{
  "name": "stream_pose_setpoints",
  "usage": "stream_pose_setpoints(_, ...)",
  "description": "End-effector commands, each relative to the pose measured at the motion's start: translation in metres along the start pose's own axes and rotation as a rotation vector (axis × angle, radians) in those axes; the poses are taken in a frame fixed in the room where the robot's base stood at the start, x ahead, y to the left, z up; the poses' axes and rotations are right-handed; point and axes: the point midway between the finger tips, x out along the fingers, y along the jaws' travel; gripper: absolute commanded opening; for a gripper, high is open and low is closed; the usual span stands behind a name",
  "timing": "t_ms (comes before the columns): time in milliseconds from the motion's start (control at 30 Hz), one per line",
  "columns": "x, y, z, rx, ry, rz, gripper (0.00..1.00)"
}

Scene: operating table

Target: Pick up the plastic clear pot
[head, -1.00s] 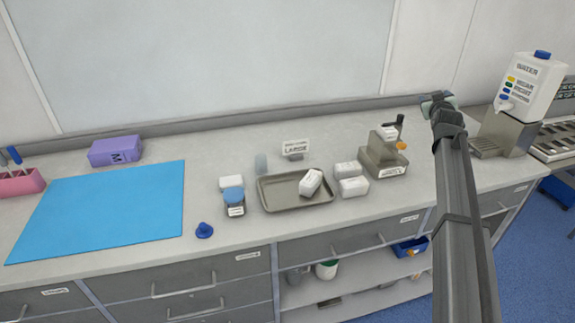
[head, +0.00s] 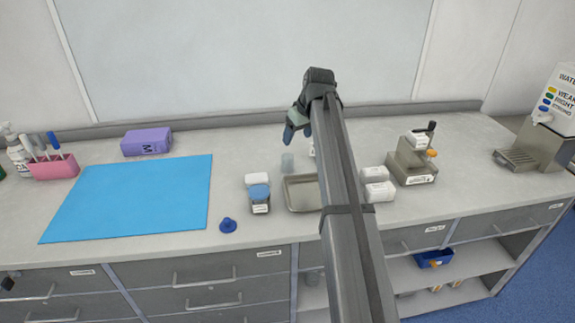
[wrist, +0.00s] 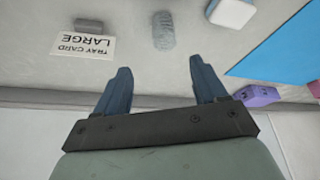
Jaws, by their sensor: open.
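The clear plastic pot (head: 287,162) stands on the counter just behind the metal tray's left end in the head view. In the wrist view the pot (wrist: 163,30) shows as a small translucent grey cylinder near the top, beyond the fingertips and between their lines. My gripper (head: 290,135) is above the back of the counter, close to the pot and higher than it. In the wrist view my gripper (wrist: 158,72) has its two blue fingers apart, with nothing between them.
The metal tray (head: 301,195) is partly hidden by my arm. A blue-lidded jar (head: 259,198) and a white box (head: 257,180) stand left of it. The tray card (wrist: 86,45) stands near the pot. White packs (head: 376,183) lie right. A blue mat (head: 130,199) lies left.

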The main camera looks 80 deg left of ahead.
Motion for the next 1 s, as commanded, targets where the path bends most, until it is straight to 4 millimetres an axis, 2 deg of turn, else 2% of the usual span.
stream_pose_setpoints(267,0.02,-0.006,0.0,-0.005,-0.012,-0.01,0.71)
stream_pose_setpoints(600,0.075,-0.006,0.0,-0.005,-0.011,-0.009,0.71)
stream_pose_setpoints(1000,0.104,-0.008,0.001,-0.004,-0.01,-0.009,0.71)
